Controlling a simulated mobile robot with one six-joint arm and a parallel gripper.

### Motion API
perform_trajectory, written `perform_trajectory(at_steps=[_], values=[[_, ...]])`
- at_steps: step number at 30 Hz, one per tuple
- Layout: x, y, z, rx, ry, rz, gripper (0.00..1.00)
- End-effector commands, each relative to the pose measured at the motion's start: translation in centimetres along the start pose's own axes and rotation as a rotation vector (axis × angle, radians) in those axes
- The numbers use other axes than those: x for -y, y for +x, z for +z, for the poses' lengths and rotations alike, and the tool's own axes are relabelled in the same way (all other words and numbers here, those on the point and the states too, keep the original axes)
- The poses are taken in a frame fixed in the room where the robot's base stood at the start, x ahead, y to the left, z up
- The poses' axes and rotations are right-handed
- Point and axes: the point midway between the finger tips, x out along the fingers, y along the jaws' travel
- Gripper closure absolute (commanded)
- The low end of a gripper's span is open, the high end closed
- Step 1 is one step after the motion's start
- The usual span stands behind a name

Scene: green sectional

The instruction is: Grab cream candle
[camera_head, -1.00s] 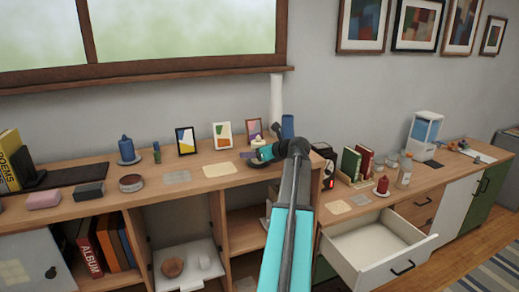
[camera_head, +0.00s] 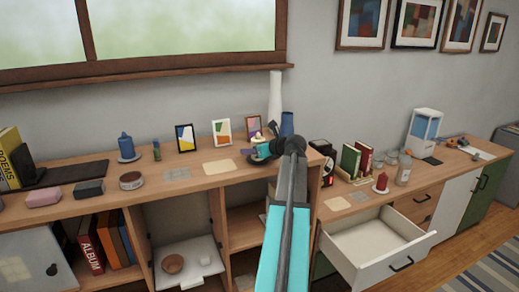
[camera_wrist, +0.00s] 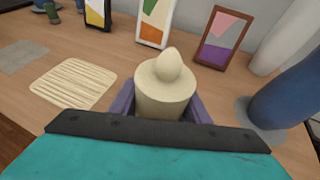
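The cream candle (camera_wrist: 165,92) is a short, thick cylinder with a rounded knob on top. It stands upright in the middle of the wrist view, its lower part hidden by my gripper's dark front edge. My gripper (camera_wrist: 162,108) has purplish fingers close against both sides of the candle and appears shut on it. In the head view the candle's top (camera_head: 258,137) shows just above my gripper (camera_head: 262,152), at the right end of the raised wooden top. Whether the candle's base touches the wood is hidden.
A blue vase (camera_wrist: 290,95) stands close on the right. Picture frames (camera_wrist: 222,38) stand behind, and a woven cream mat (camera_wrist: 73,83) lies to the left. In the head view a blue candle (camera_head: 126,147) is further left, and an open drawer (camera_head: 370,245) juts out below right.

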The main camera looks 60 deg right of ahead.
Motion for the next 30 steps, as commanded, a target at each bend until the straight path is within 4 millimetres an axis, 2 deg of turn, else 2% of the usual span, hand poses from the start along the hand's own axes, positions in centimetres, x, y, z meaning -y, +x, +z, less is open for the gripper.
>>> perform_trajectory(at_steps=[2, 14, 23, 26, 30], values=[[0.0, 0.0, 0.1, 0.001, 0.0, 0.0, 0.88], [0.0, -0.1, 0.4, 0.002, -0.001, 0.0, 0.88], [0.0, -0.8, 2.2, 0.002, -0.003, 0.0, 0.88], [0.0, -1.2, 3.2, 0.003, -0.002, 0.0, 0.88], [0.8, -3.6, 2.3, 0.002, 0.0, -0.003, 0.88]])
